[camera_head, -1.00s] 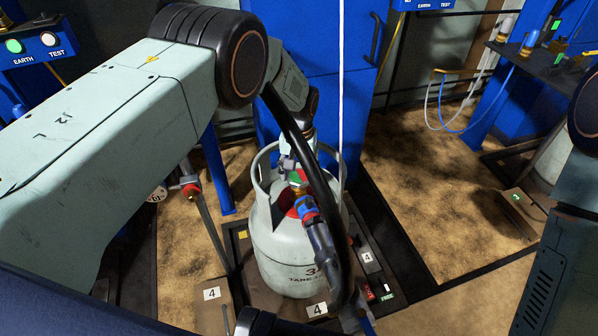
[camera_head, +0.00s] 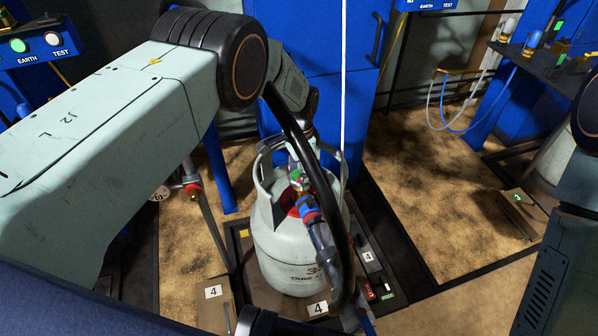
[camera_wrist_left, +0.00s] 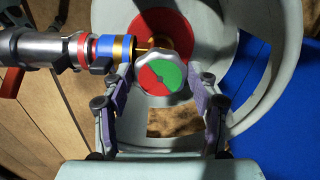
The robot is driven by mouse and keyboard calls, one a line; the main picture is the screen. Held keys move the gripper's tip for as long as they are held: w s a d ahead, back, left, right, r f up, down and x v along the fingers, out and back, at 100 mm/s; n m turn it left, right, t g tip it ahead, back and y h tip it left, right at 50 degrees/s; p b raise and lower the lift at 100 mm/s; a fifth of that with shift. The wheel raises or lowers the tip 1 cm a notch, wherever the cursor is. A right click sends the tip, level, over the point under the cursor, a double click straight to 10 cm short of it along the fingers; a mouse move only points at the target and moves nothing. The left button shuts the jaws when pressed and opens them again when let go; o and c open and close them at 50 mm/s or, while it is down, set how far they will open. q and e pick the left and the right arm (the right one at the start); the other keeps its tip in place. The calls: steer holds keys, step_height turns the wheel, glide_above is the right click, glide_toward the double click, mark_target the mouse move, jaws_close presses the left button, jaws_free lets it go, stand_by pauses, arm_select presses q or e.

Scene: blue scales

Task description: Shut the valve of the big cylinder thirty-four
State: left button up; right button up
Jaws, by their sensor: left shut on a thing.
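The grey-white big cylinder (camera_head: 290,262) stands upright in the middle of the head view, its printed number partly covered by the hose. Its valve knob, with a red and green top (camera_wrist_left: 160,77), sits in the middle of the left wrist view. My left gripper (camera_wrist_left: 161,84) reaches down from above and is shut on the knob, one finger on each side. In the head view the gripper (camera_head: 297,168) is partly hidden by the collar and hose. A connector with blue and brass rings (camera_wrist_left: 112,50) joins the valve from the left. My right gripper is out of view.
The dark hose (camera_head: 342,225) arches in front of the cylinder. The cylinder stands on a scale platform (camera_head: 245,262) marked 4, with a red and green indicator (camera_head: 378,292) beside it. A blue cabinet (camera_head: 325,85) stands behind. Sandy floor (camera_head: 410,190) is open to the right.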

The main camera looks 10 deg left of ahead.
mark_target(299, 176)
arm_select(q)
steer(key=m, duration=0.3)
steer(key=shift+m, duration=0.3)
steer(key=shift+w+m, duration=0.1)
steer(key=shift+m, duration=1.6)
steer(key=o, duration=1.2)
steer(key=shift+c, duration=0.2)
step_height(299, 176, up, 12)
steer(key=shift+f, duration=0.15)
